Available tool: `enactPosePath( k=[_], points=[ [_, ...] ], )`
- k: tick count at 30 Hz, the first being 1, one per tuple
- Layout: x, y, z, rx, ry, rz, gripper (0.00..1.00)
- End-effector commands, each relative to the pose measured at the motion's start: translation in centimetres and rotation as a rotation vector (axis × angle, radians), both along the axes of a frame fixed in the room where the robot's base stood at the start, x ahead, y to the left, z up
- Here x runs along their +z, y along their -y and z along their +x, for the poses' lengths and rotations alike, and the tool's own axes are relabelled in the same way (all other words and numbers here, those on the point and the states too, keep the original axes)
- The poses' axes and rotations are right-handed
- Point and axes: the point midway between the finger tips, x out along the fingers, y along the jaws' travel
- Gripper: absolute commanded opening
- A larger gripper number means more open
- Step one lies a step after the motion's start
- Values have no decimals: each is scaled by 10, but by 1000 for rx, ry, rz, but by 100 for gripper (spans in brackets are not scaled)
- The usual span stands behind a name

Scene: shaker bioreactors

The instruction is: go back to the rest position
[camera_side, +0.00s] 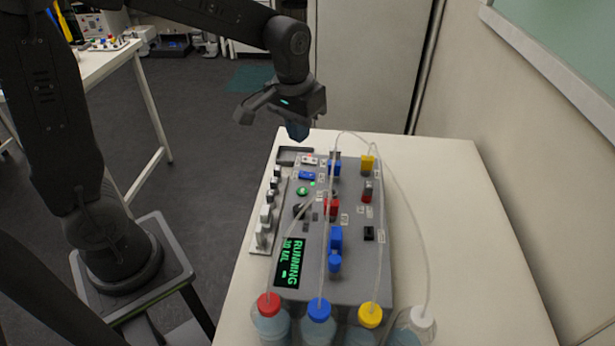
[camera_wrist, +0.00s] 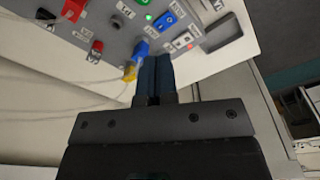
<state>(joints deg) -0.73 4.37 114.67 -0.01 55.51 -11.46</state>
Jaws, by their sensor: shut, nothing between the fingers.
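My gripper (camera_side: 297,131) is above the far end of the grey control box (camera_side: 312,225), pointing down. Its blue fingers are shut together and empty, and they also show in the wrist view (camera_wrist: 155,75). In the side view it is apart from the box. The box's screen (camera_side: 290,262) reads RUNNING in green. A green button (camera_side: 302,191) and a blue switch (camera_side: 307,175) are on the box's top, and the wrist view shows the green button (camera_wrist: 143,3) and the blue switch (camera_wrist: 165,20) too.
Bottles with red (camera_side: 268,304), blue (camera_side: 319,309), yellow (camera_side: 370,315) and white (camera_side: 423,316) caps stand at the table's near end. Thin clear tubes (camera_side: 411,220) arch over the box. The white table (camera_side: 470,240) is bare on the right. A wall stands beyond it.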

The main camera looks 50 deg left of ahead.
Motion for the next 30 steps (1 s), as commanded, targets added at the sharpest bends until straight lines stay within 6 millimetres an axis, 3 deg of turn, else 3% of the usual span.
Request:
enactPosePath(
  k=[1,6,12,15,21,30],
  points=[
    [15,1,-15,-18,43,3,0],
    [46,3,-67,-84,165,16,0],
    [60,4,-123,-154,299,38,0],
    [60,4,-142,-181,348,49,0],
    [57,5,-159,-205,393,61,0],
    [57,5,-160,-207,395,61,0]
  ],
)
